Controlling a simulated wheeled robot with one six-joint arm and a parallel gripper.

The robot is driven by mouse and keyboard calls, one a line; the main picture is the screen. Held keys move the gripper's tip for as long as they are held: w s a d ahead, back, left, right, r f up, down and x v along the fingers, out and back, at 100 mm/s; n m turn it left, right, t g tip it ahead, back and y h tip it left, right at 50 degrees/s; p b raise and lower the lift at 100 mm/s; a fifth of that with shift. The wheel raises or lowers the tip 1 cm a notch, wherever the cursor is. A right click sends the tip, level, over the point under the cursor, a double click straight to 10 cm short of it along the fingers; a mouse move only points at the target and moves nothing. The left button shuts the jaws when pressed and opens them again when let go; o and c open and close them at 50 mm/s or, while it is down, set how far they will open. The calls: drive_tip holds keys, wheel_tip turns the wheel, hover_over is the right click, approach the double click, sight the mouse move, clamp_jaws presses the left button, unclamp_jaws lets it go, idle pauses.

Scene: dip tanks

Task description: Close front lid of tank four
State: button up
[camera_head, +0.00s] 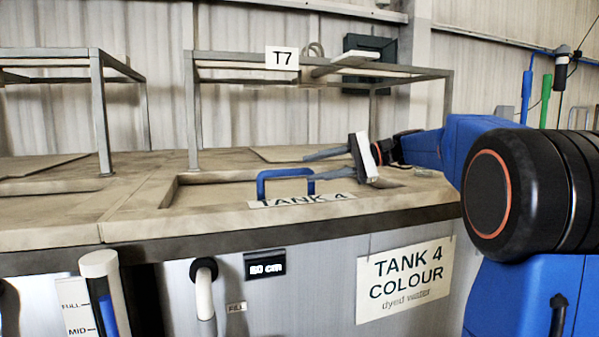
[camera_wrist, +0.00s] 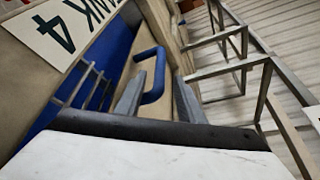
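The top of tank four (camera_head: 130,215) has a recessed front opening, with a TANK 4 label (camera_head: 300,200) along its front rim. A blue U-shaped handle (camera_head: 285,174) stands up over the recess. In the wrist view the handle (camera_wrist: 152,78) rises from a beige lid surface, and a deep blue strip (camera_wrist: 118,45) with rung-like bars shows between lid and label. My gripper (camera_head: 308,168) is open, coming from the right. Its fingertips are close to the handle's right end, with the handle partly between the fingers in the wrist view. Contact cannot be told.
A grey metal frame with a T7 sign (camera_head: 282,58) stands over the back of the tank. Another frame (camera_head: 98,75) stands at left. A TANK 4 COLOUR sign (camera_head: 405,280), a gauge tube (camera_head: 100,265) and a pipe (camera_head: 204,290) are on the front face.

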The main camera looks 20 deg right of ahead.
drive_tip(key=v, duration=0.9)
drive_tip(key=shift+s+d, duration=0.1)
